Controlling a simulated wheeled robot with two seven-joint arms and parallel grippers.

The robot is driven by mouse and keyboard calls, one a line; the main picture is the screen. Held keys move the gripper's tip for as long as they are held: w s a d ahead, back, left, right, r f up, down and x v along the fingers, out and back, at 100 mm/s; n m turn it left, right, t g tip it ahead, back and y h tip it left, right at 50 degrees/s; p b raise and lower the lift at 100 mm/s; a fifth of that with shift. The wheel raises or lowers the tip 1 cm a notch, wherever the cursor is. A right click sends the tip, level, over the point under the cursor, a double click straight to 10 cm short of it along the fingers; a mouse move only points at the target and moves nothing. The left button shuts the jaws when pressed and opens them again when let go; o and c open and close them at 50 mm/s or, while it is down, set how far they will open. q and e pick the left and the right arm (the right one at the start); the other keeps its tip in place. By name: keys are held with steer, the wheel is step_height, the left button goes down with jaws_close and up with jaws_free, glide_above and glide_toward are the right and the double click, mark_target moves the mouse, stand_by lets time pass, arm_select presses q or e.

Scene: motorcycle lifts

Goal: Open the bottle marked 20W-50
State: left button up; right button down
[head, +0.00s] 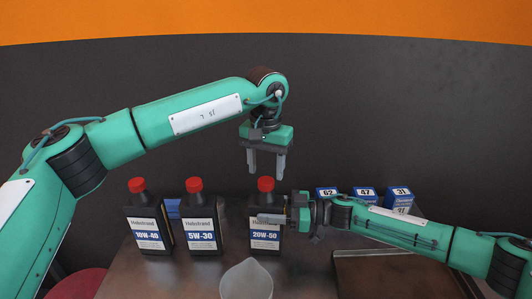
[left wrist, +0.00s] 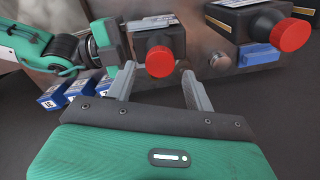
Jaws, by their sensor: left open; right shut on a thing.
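The 20W-50 bottle (head: 265,238) is black with a white and blue label and stands upright on the table, third from the left. Its red cap (head: 265,184) is on; the cap also shows in the left wrist view (left wrist: 160,61). My left gripper (head: 266,172) points down just above the cap, open and empty. In the left wrist view the cap appears between its fingertips (left wrist: 157,72); I cannot tell whether they touch it. My right gripper (head: 283,218) comes from the right and is shut on the bottle's body below the cap, hiding part of the label's top.
Red-capped 10W-40 (head: 148,225) and 5W-30 (head: 202,225) bottles stand to the left. Blue boxes marked 62 (head: 327,191), 47 (head: 365,194) and 31 (head: 400,198) stand behind my right arm. A translucent jug (head: 246,281) is in front; a brown tray (head: 395,280) lies right.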

mark_target(266, 180)
arm_select(q)
steer(key=shift+f, duration=1.7)
steer(key=c, duration=1)
